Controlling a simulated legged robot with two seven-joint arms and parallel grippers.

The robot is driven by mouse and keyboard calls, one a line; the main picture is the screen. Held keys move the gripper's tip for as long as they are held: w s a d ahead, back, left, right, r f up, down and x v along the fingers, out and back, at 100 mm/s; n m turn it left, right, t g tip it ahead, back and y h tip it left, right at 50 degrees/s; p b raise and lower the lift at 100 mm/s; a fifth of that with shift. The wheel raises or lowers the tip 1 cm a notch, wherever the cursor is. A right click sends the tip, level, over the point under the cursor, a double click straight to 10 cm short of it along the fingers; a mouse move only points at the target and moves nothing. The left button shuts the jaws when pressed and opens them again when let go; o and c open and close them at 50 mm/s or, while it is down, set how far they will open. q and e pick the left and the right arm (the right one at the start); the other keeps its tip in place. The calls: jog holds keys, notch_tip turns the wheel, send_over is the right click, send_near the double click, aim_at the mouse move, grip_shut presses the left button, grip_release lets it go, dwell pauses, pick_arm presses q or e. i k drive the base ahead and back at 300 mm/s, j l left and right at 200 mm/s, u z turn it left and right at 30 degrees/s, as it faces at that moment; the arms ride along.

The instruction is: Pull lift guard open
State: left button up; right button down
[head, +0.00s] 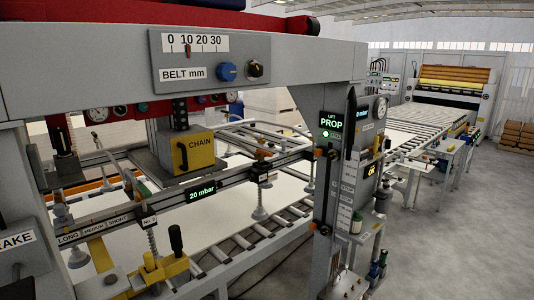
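No part carries a readable "lift guard" label. A yellow cover marked CHAIN (199,151) with a black handle (182,155) sits under the gantry's top beam, left of centre; it looks closed. On the right column, a lit display reading LIFT PROP (331,122) has a small green light below it. A long black bar (350,125) stands upright beside that display; I cannot tell what it is. Neither of my grippers shows in the head view.
A panel marked BELT mm (209,60) with blue and black knobs is on the top beam. A rail with suction cups and a 20 mbar display (202,192) crosses below the cover, above a white sheet and rollers. Open floor (460,240) lies at right.

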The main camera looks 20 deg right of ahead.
aim_at(189, 152)
jog(key=z, duration=0.35)
jog(key=i+l+u, duration=0.1)
jog(key=u, duration=0.8)
jog(key=i+l+u, duration=0.1)
jog(key=l+u, duration=0.25)
jog(key=l, duration=0.25)
jog(key=l+u, duration=0.35)
jog(key=l, duration=0.2)
jog(key=l+u, duration=0.35)
jog(key=l, duration=0.3)
